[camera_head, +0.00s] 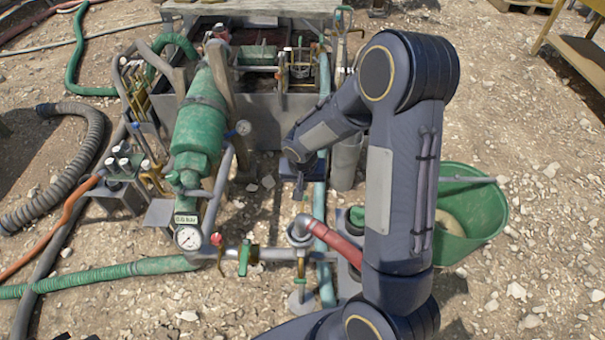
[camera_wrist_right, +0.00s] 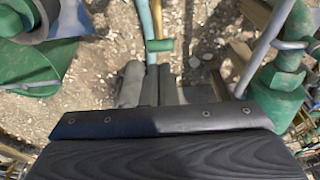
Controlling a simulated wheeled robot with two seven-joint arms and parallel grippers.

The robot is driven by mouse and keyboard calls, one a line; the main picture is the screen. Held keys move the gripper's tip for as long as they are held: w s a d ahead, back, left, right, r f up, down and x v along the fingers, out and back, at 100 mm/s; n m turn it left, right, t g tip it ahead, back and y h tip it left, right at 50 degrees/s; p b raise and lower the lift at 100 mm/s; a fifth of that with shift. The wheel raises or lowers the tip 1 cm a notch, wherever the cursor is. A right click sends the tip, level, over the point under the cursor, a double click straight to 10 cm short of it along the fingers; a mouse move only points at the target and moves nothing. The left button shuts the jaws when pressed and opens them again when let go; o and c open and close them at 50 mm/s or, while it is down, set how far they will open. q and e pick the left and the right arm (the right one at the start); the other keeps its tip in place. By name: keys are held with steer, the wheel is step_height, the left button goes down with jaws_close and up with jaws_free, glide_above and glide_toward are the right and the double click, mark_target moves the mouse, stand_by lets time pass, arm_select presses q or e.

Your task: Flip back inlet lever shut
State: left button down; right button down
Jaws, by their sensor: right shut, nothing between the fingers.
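My right gripper (camera_head: 299,190) hangs over the gravel, just left of a pale blue-green pipe (camera_head: 320,200), pointing down. It is shut and empty; in the right wrist view its fingers (camera_wrist_right: 158,88) are at mid-picture. A green lever (camera_head: 244,257) stands upright on the front pipe line, below and left of the gripper and apart from it. A red-handled valve (camera_head: 217,239) is left of that lever. The right wrist view shows a green crosspiece (camera_wrist_right: 159,45) beyond the fingers. I cannot tell which handle is the back inlet lever; my arm hides part of the right side.
A green cylinder (camera_head: 200,130) and a gauge (camera_head: 188,237) stand left of the gripper. A grey tank (camera_head: 180,105) is behind. A green tub (camera_head: 470,215) is right of my arm. A red pipe section (camera_head: 335,243) lies below the gripper. Hoses (camera_head: 75,160) cross the left ground.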

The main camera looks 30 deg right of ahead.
steer(key=shift+s+a+f, duration=0.1)
steer(key=shift+s+f, duration=0.05)
steer(key=shift+f, duration=1.05)
steer(key=shift+p, duration=0.35)
steer(key=shift+f+g, duration=0.1)
steer(key=shift+g, duration=0.2)
steer(key=shift+w+d+f+g+y+p, duration=0.2)
steer(key=shift+w+g+y+p, duration=0.25)
steer(key=shift+p, duration=0.65)
step_height(320, 180, down, 9)
steer(key=w+d+g+y+b, duration=0.1)
steer(key=g+y+b, duration=0.2)
steer(key=g+b, duration=0.1)
steer(key=shift+w+g, duration=0.3)
steer(key=shift+g, duration=0.25)
